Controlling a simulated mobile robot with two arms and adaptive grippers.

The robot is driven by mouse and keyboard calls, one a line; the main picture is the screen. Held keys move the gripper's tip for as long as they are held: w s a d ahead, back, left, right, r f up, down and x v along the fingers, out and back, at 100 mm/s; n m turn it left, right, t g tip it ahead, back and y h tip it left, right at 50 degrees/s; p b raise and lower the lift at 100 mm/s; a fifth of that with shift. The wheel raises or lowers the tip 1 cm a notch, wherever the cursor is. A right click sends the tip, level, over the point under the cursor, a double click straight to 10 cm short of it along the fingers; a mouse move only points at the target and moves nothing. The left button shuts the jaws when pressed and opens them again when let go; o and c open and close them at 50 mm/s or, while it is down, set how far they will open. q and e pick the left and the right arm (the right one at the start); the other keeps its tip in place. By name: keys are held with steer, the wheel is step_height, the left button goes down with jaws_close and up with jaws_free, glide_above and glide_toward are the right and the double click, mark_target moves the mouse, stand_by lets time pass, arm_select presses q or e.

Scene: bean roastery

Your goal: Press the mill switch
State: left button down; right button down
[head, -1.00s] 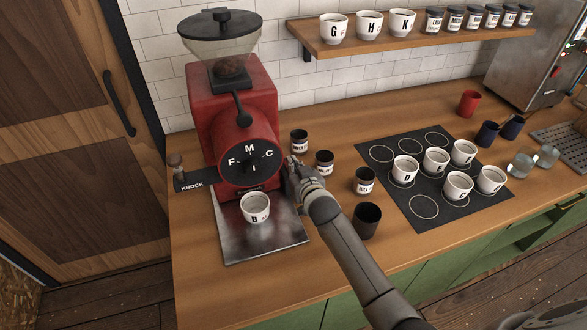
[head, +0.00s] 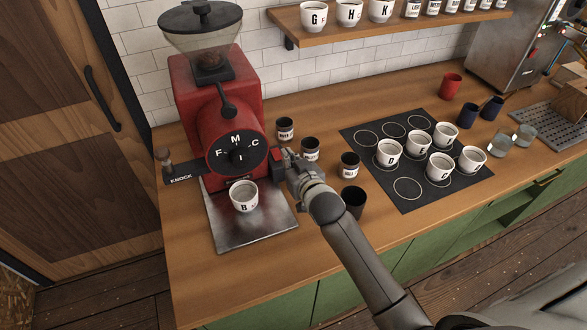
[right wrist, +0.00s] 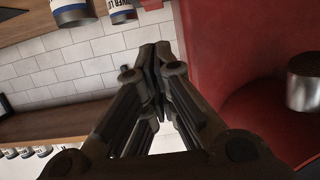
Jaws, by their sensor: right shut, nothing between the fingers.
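I cannot make out the mill switch for certain in the head view. My right gripper (head: 283,158) is shut and empty, close to the mill's right side. In the right wrist view its fingers (right wrist: 155,62) are together, with the mill's red body (right wrist: 225,45) to their right. A short metal cylinder (right wrist: 304,82) sits against that red surface, apart from the fingers; I cannot tell what it is. My left gripper is out of view.
Cup B (head: 244,196) stands on the metal tray (head: 256,227) below the dial. Cups stand on a black mat (head: 408,188). A shelf (head: 400,27) hangs behind.

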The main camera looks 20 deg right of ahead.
steer(key=shift+b+v, duration=0.3)
steer(key=shift+v, duration=1.35)
steer(key=shift+s+f, duration=0.1)
